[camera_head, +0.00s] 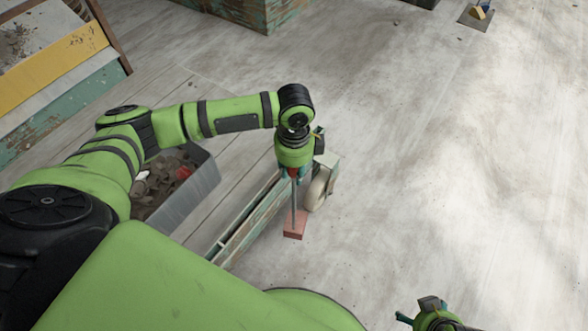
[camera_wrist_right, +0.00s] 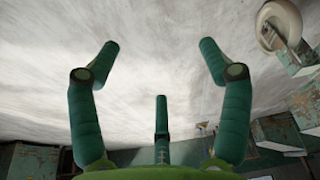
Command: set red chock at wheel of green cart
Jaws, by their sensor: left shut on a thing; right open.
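The red chock (camera_head: 295,225) is a small block at the foot of an upright grey rod. My left gripper (camera_head: 293,173) is shut on the red top of this rod, above the block. The chock is close beside the pale wheel (camera_head: 317,189) of the worn green cart (camera_head: 252,217). I cannot tell whether it touches the wheel or rests fully on the floor. The wheel also shows in the right wrist view (camera_wrist_right: 279,27). My right gripper (camera_wrist_right: 158,60) is open and empty, its fingers spread; it shows partly at the head view's bottom edge (camera_head: 425,313).
A grey bin (camera_head: 190,205) of brown scraps stands left of the cart, under my left arm. A worn crate (camera_head: 262,12) and a yellow-and-green panelled unit (camera_head: 70,60) are at the back left. A small plate (camera_head: 474,20) lies far right. The floor on the right is clear.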

